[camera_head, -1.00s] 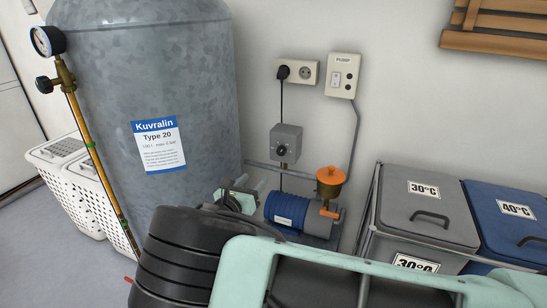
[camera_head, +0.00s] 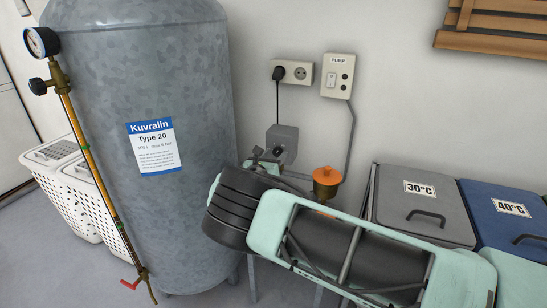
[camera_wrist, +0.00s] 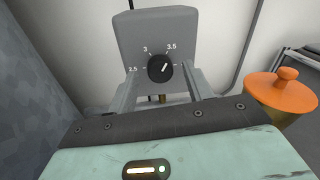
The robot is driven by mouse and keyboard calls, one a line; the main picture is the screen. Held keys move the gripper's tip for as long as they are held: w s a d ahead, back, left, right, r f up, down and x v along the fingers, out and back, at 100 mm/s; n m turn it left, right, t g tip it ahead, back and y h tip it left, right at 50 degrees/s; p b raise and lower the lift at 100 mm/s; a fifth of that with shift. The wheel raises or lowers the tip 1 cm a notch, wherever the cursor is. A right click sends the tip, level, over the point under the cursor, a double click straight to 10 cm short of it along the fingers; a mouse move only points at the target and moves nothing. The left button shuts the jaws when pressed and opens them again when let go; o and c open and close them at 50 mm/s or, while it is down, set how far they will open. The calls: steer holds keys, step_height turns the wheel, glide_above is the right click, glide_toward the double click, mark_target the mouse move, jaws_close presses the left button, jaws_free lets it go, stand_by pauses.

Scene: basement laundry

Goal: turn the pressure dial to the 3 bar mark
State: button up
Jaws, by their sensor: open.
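The pressure dial (camera_wrist: 160,68) is a round black knob on the front of a grey box (camera_wrist: 158,25). Marks 2.5, 3 and 3.5 stand around it in the wrist view, and a label at its right is partly hidden. Its white pointer line slants to the upper right, roughly toward 3.5. My gripper (camera_wrist: 161,73) is open, with one finger at each side of the dial; I cannot tell whether they touch it. In the head view my gripper (camera_head: 262,163) is just below the grey box (camera_head: 283,136), and the dial is mostly hidden.
A galvanised tank (camera_head: 140,90) with a gauge (camera_head: 41,42) stands at left. An orange-capped filter (camera_head: 326,180) is close right of my gripper. A socket (camera_head: 296,73) and pump switch (camera_head: 338,76) are above. Laundry bins (camera_head: 425,205) stand at right.

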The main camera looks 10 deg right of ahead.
steer(key=shift+w+d, duration=0.1)
steer(key=c, duration=1)
steer(key=shift+n, duration=0.4)
steer(key=n, duration=0.5)
steer(key=shift+n+p, duration=0.3)
steer(key=shift+n, duration=0.1)
steer(key=n, duration=0.5)
steer(key=shift+f+t, duration=0.1)
steer(key=shift+t, duration=0.3)
steer(key=shift+n, duration=0.4)
steer(key=o, duration=1)
